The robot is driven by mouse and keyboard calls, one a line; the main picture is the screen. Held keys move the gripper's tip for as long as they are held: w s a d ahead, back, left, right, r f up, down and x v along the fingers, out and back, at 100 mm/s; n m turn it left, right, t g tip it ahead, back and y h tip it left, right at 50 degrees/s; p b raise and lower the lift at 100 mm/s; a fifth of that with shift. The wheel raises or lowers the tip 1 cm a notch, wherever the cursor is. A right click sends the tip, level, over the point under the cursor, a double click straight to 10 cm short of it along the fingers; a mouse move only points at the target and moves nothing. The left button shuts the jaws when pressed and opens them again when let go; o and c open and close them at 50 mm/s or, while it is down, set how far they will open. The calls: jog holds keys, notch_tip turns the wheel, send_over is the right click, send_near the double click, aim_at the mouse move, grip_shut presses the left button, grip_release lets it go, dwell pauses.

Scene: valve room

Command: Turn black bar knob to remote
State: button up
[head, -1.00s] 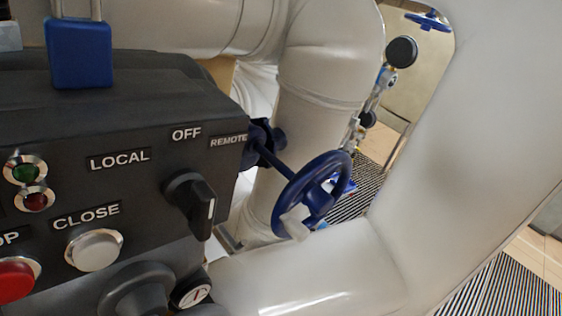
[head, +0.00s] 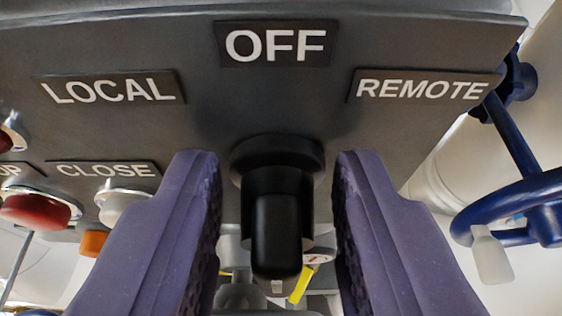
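The black bar knob (head: 277,205) is on the dark grey panel (head: 190,105) in the middle of the head view. Its bar points out toward me, and I cannot tell which label it is set to. The OFF label (head: 275,44) is above it, the LOCAL label (head: 110,90) up to the left and the REMOTE label (head: 424,89) up to the right. My gripper (head: 277,190) is open, with one purple finger on each side of the knob. A gap shows between each finger and the knob.
Left of the gripper are a white push button (head: 121,205) under the CLOSE label (head: 104,170), a red button (head: 40,211) and an orange part (head: 94,243). A blue handwheel (head: 520,205) stands close at the right. A yellow piece (head: 301,285) shows below the knob.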

jog(key=shift+s, duration=0.15)
grip_shut()
jog(key=shift+d+f+m+y, duration=0.1)
jog(key=shift+m+y, duration=0.2)
dwell(0.6)
jog(key=shift+d+f+m+y+b, duration=0.15)
jog(key=shift+m+y+b, duration=0.15)
jog(key=shift+m+b, duration=0.2)
jog(key=shift+d+m+y+b, duration=0.25)
jog(key=shift+m+y+b, duration=0.15)
jog(key=shift+m+y, duration=0.6)
jog(key=m, duration=0.1)
jog(key=m+y+b, duration=0.1)
jog(key=m, duration=0.1)
jog(key=m+t+y, duration=0.1)
jog(key=shift+d+f+m, duration=0.3)
jog(key=shift+f, duration=0.05)
